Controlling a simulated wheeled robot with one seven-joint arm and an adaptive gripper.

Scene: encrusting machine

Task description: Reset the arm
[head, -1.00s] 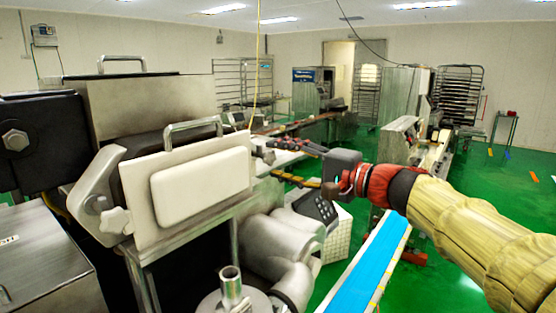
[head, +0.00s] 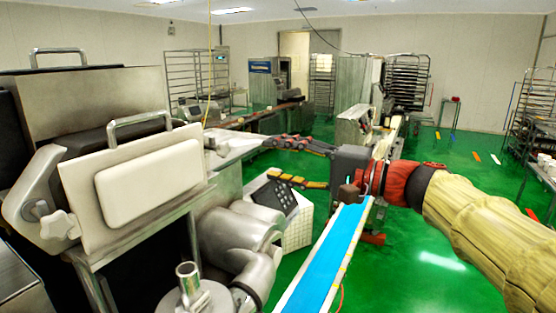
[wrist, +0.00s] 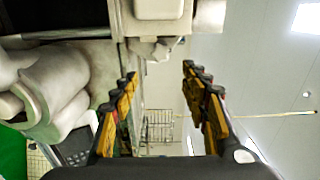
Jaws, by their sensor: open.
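My gripper (head: 288,163) is in the middle of the head view, at the end of my arm in its yellowish sleeve. Its two dark fingers with yellow pads point left and are spread apart with nothing between them. In the wrist view the fingers (wrist: 158,85) stand wide apart, one on each side. The encrusting machine (head: 150,180), with a white panel and a steel handle, fills the left of the head view. My fingertips are to the right of it and appear apart from it. The machine also shows at the top of the wrist view (wrist: 158,10).
A blue conveyor belt (head: 325,255) runs below my gripper. A control panel (head: 276,197) sits beside the machine. Wire racks (head: 196,78) and more equipment stand farther back. Green floor (head: 440,250) is open on the right, with another rack (head: 535,110) at the far right.

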